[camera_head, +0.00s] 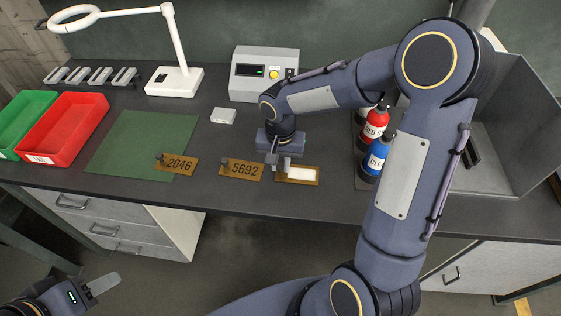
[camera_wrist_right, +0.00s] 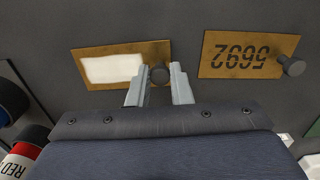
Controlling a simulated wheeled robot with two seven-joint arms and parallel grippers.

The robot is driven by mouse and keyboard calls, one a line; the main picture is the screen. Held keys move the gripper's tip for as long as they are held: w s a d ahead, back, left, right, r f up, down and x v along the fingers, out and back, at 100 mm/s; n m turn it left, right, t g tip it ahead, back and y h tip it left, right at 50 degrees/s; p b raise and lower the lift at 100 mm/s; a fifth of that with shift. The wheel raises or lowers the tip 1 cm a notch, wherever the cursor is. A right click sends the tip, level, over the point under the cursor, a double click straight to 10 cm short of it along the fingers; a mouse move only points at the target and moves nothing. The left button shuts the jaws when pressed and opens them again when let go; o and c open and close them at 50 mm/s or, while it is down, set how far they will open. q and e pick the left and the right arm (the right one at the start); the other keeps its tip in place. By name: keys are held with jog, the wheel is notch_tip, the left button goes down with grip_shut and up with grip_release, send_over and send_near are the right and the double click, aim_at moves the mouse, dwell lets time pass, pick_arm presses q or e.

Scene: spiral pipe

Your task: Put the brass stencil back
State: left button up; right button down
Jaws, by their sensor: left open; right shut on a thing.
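A brass stencil plate (camera_head: 308,180) with a white rectangle lies on the grey bench top near its front edge; it also shows in the wrist view (camera_wrist_right: 158,50). I cannot tell if the white is on the plate or something lying on or under it. My right gripper (camera_head: 279,161) points down at the plate's left end, shut on its dark round knob (camera_wrist_right: 159,74). Brass plates marked 5692 (camera_head: 242,170) and 2046 (camera_head: 179,164) lie to the left, each with a knob. My left gripper (camera_head: 96,289) is open and empty, low in front of the bench.
A green mat (camera_head: 135,140) lies left, partly under plate 2046. Red (camera_head: 62,128) and green (camera_head: 22,118) bins, a white lamp (camera_head: 175,80), a control box (camera_head: 263,72) and a small white block (camera_head: 223,116) stand behind. Red and blue bottles (camera_head: 376,158) stand close to my right arm.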

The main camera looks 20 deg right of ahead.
jog(key=c, duration=1.8)
grip_release()
jog(key=shift+f, duration=0.1)
jog(key=o, duration=0.5)
notch_tip(320, 180, up, 11)
jog(key=s+r+n+t+y, duration=0.1)
jog(key=s+n+t+y, duration=0.2)
jog(key=s, duration=1.6)
jog(key=shift+s+a+r+n+t+y, duration=0.15)
jog(key=shift+r+n+t+y, duration=0.25)
jog(key=shift+n+t, duration=0.7)
